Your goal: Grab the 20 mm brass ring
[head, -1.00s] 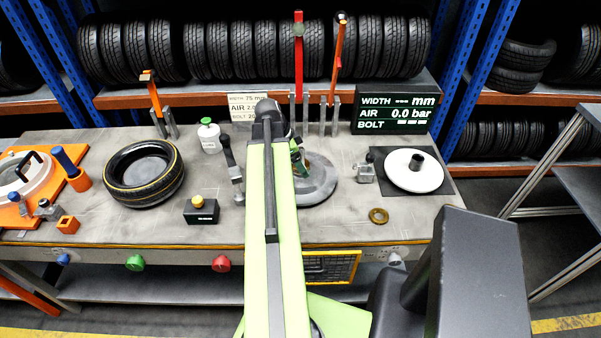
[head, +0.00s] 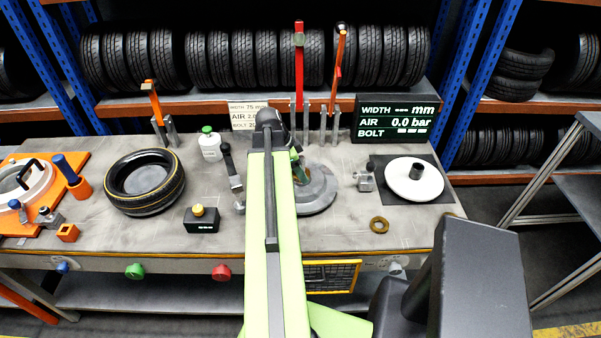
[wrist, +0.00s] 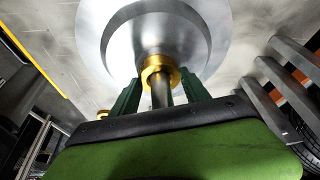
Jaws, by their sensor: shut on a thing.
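In the wrist view, a brass ring (wrist: 160,70) sits around a thin metal shaft under a large silver disc (wrist: 100,40). My gripper (wrist: 161,88) has its two green fingers on either side of the ring, shut on it. The ring is at the shaft, close against the disc's hub. In the head view my green arm hides the ring and most of the gripper; part of the grey disc (head: 318,192) shows to the right of the arm. A second brass ring (head: 379,225) lies loose on the bench. No size marking is readable on either ring.
A tyre (head: 144,182) and a black box with a yellow button (head: 202,220) stand left of my arm. A white bottle (head: 210,146) is behind them. A white disc (head: 401,181) on a black mat and a small metal clamp (head: 366,178) are at right.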

